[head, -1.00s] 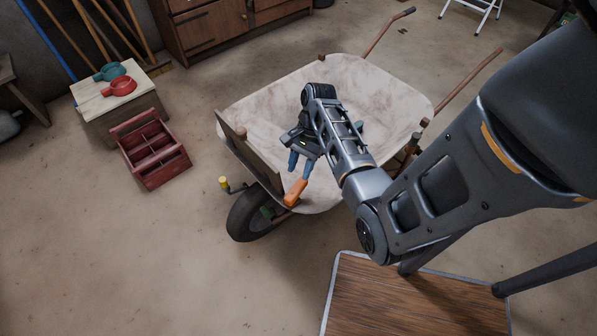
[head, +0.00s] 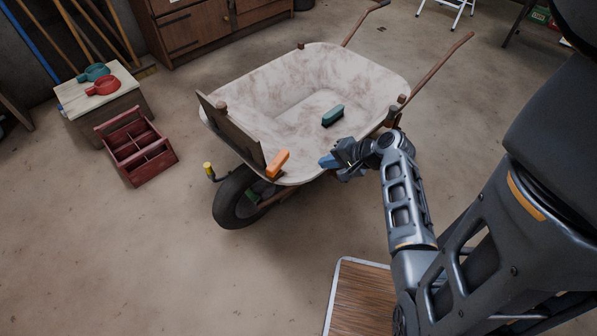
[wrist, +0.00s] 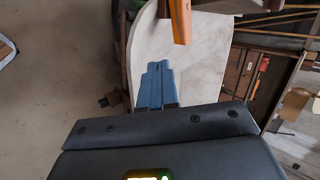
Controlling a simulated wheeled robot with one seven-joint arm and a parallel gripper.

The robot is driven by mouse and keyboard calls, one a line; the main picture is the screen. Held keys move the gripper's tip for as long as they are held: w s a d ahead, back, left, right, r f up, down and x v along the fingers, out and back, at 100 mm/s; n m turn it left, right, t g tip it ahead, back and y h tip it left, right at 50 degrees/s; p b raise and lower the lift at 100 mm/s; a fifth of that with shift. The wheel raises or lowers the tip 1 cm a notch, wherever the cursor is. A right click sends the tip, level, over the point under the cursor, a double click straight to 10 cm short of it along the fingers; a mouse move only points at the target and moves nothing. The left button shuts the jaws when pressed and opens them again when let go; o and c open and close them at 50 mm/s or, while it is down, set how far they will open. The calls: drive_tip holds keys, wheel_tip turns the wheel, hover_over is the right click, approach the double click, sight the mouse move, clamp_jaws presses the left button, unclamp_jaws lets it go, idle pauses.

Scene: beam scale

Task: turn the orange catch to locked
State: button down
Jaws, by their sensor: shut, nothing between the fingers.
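The orange catch (head: 278,163) is a short bar at the front edge of the wheelbarrow, by the right end of an upright brown board (head: 231,129). It also shows at the top of the wrist view (wrist: 181,20). My gripper (head: 326,161) has blue fingers, held together and empty. It is to the right of the catch and apart from it, near the tray's rim. In the wrist view the shut fingers (wrist: 158,80) point toward the pale tray, with the catch ahead and to the right.
The pale wheelbarrow tray (head: 370,75) holds a dark green block (head: 333,115). A yellow-tipped lever (head: 208,170) sits left of the wheel (head: 236,197). A red tool carrier (head: 138,147) and a crate with red and teal items stand at left.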

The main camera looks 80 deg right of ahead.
sight(285, 152)
drive_tip(key=x, duration=1)
drive_tip(key=shift+w+b, duration=0.1)
drive_tip(key=shift+b, duration=0.2)
drive_tip(key=shift+w+d+r+p, duration=0.15)
drive_tip(key=shift+w+d, duration=0.1)
drive_tip(key=shift+w, duration=0.65)
drive_tip(key=shift+w+d+f+p, duration=0.15)
drive_tip(key=shift+w+d, duration=0.15)
drive_tip(key=shift+w, duration=0.6)
drive_tip(key=shift+w+d+r+n+y+b, duration=0.1)
drive_tip(key=shift+d+n+y+b, duration=0.15)
drive_tip(key=shift+n+y+b, duration=0.2)
drive_tip(key=n+y+b, duration=0.1)
drive_tip(key=w+d+n+y+b, duration=0.1)
drive_tip(key=n+y, duration=0.1)
drive_tip(key=n, duration=0.1)
drive_tip(key=shift+w+d+b, duration=0.2)
drive_tip(key=shift+d+b, duration=0.1)
drive_tip(key=shift+b, duration=0.1)
drive_tip(key=n+y, duration=0.1)
drive_tip(key=w+n+y+b, duration=0.1)
drive_tip(key=shift+w+d+n, duration=0.1)
drive_tip(key=shift+d+n, duration=0.25)
drive_tip(key=shift+w+b, duration=0.15)
drive_tip(key=shift+b, duration=0.15)
drive_tip(key=shift+w+d, duration=0.15)
drive_tip(key=shift+w, duration=0.05)
